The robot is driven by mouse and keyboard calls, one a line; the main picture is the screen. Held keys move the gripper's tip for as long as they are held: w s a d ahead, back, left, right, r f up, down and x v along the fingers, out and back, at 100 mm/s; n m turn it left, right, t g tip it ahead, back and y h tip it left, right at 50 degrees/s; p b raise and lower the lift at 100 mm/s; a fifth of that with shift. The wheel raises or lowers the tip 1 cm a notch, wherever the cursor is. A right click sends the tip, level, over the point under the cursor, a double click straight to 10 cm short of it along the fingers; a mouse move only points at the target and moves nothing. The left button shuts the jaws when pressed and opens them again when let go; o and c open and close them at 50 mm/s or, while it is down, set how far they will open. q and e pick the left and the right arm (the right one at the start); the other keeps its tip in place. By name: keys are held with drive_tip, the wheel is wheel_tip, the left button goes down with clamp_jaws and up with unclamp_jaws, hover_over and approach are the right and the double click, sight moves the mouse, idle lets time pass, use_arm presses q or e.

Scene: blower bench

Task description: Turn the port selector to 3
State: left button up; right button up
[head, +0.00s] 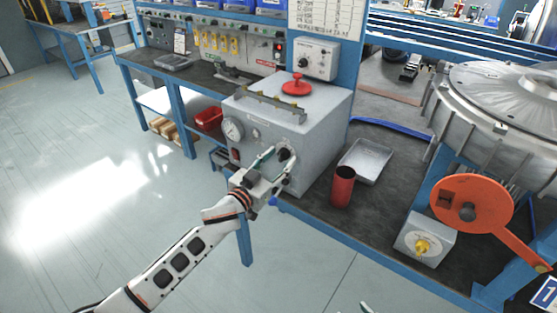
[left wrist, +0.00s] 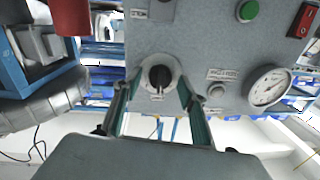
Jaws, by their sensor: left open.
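A black rotary knob (left wrist: 159,77) on a round pale dial sits on the front of the grey box; it looks like the port selector. In the head view the knob (head: 283,154) is partly behind my left gripper. Its numbers are too small to read. My left gripper (head: 273,168) is open at the box front. In the left wrist view its two fingers (left wrist: 155,92) stand on either side of the knob, with a gap on each side. A small tip at the bottom edge of the head view may be my right gripper (head: 366,308); its state does not show.
The box (head: 315,125) also carries a pressure gauge (head: 233,129), a green button (left wrist: 248,11) and a red switch (left wrist: 303,20). A red cylinder (head: 342,187) and metal tray (head: 367,160) stand right of it. A yellow-knobbed box (head: 424,242) is at right.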

use_arm(q)
drive_tip(key=c, duration=1.1)
drive_tip(key=shift+m, duration=0.4)
drive_tip(key=m, duration=0.4)
drive_tip(key=shift+f+m+h+b, duration=0.1)
drive_tip(key=shift+m+h+b, duration=0.25)
drive_tip(key=shift+m, duration=1.85)
drive_tip(key=o, duration=1.1)
